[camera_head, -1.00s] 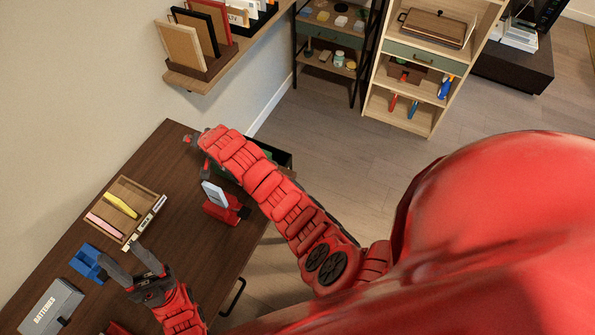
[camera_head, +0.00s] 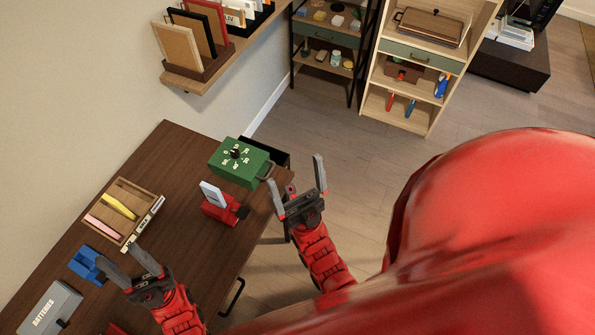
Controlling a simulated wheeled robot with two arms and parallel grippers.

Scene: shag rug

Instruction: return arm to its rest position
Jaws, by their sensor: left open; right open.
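My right gripper (camera_head: 298,187) is open and empty, fingers pointing up the picture. It is past the right edge of the dark wooden desk (camera_head: 185,240), over the floor. My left gripper (camera_head: 130,262) is open and empty above the desk's lower left part, close to a wooden tray and a blue holder. My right arm (camera_head: 322,255) is drawn in beside my red body.
A green box (camera_head: 238,162) with a black knob stands at the desk's far right corner. A red stand (camera_head: 222,212) holds a pale card. A wooden tray (camera_head: 123,212), a blue holder (camera_head: 86,264) and a grey batteries box (camera_head: 53,307) are on the left.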

